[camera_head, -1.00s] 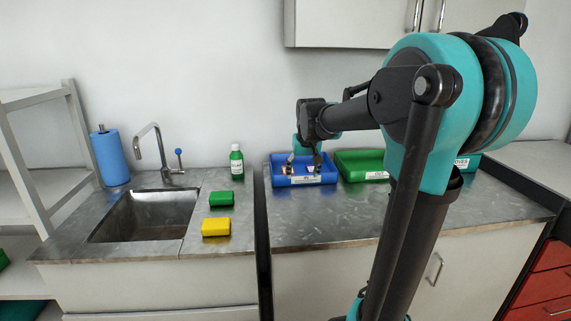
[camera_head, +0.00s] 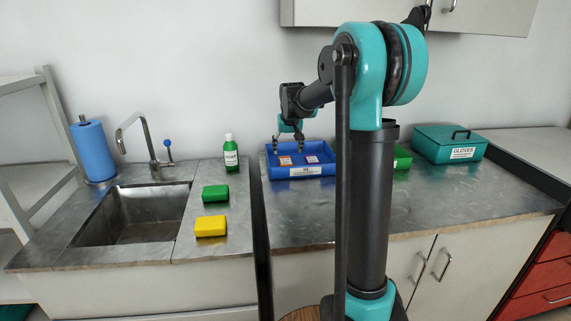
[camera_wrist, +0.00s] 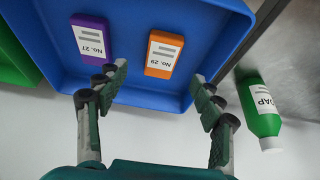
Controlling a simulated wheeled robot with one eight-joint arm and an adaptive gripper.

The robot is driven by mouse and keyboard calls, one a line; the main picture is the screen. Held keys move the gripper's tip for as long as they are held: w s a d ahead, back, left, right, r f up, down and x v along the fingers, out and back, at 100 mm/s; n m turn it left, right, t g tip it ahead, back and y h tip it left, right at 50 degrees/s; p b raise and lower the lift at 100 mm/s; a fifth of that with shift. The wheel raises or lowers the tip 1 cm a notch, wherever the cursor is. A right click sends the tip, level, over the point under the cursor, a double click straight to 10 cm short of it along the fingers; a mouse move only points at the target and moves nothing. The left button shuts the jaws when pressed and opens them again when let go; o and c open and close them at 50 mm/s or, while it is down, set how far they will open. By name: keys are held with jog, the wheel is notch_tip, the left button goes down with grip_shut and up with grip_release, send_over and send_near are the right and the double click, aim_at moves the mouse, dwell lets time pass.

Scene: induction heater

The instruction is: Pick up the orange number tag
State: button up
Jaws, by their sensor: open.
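The orange number tag (camera_wrist: 164,54), marked No. 29, lies flat in the blue tray (camera_wrist: 238,12) in the wrist view. It also shows as a small orange piece in the head view (camera_head: 285,161). A purple tag (camera_wrist: 92,40), marked No. 27, lies beside it, apart from it. My gripper (camera_wrist: 158,76) is open and empty. In the wrist view its fingers spread either side of the orange tag's lower end, the left fingertip near the purple tag. In the head view my gripper (camera_head: 288,145) is over the tray's back left part. The height gap is hard to tell.
A green soap bottle (camera_head: 231,153) stands left of the tray. A green tray (camera_head: 402,158) is partly hidden behind my arm. A teal GLOVES box (camera_head: 447,144) stands further right. Green (camera_head: 215,192) and yellow (camera_head: 210,226) sponges lie by the sink (camera_head: 131,217). The front counter is clear.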

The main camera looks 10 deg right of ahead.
aim_at(286, 160)
jog(key=shift+x, duration=3.35)
jog(key=shift+w+a+r, duration=0.1)
jog(key=shift+w+a, duration=0.05)
jog(key=shift+w, duration=0.05)
jog(key=c, duration=1)
